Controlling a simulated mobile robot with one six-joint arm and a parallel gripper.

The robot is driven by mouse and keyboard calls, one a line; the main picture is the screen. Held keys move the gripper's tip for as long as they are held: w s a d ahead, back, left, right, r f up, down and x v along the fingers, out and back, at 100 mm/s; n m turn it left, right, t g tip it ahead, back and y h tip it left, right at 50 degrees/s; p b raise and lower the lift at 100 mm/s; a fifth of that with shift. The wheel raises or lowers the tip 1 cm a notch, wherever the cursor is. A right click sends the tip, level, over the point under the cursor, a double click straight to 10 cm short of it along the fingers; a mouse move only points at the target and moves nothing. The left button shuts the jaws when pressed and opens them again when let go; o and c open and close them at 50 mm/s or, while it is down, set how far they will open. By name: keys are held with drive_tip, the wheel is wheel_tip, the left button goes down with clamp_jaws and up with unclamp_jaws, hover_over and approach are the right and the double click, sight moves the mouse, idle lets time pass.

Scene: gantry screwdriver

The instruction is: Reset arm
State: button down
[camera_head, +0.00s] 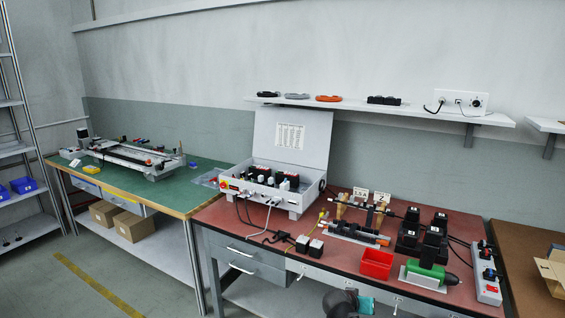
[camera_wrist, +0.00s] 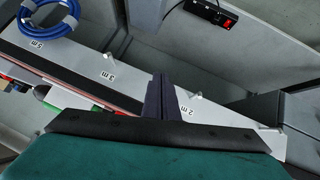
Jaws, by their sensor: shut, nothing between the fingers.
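My gripper (camera_wrist: 160,82) shows in the wrist view with its dark fingers together and nothing between them. It is over or in front of a pale rail (camera_wrist: 130,83) with hooks and upside-down length labels. Whether it touches the rail I cannot tell. In the head view, a dark and teal part of my own arm (camera_head: 347,303) shows at the bottom edge, in front of the red-topped workbench (camera_head: 215,215). The fingers are not visible there.
A blue cable coil (camera_wrist: 48,18) hangs at the rail's left end. A black power strip (camera_wrist: 212,13) is above. On the workbench are a grey case (camera_head: 275,175), a red bin (camera_head: 377,263) and a green screwdriver (camera_head: 432,272). A green-topped table (camera_head: 205,172) stands left.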

drive_tip(key=s+a+f+g+y+p, duration=0.2)
drive_tip(key=s+f+g, duration=0.5)
drive_tip(key=s+f, duration=1.55)
drive_tip(key=s+a+f+n+g+y+p, duration=0.1)
drive_tip(key=s+a+f+n+g+y, duration=0.1)
drive_tip(key=s, duration=0.6)
drive_tip(key=s+a+f+n+g+y, duration=0.1)
drive_tip(key=s+a+f+g+y, duration=0.1)
drive_tip(key=s+a+f, duration=0.3)
drive_tip(key=s+g, duration=0.1)
drive_tip(key=s, duration=0.3)
drive_tip(key=shift+s+f+n+g+p, duration=0.25)
drive_tip(key=shift+f+n+g+p, duration=0.05)
drive_tip(key=shift+f+n+p, duration=0.1)
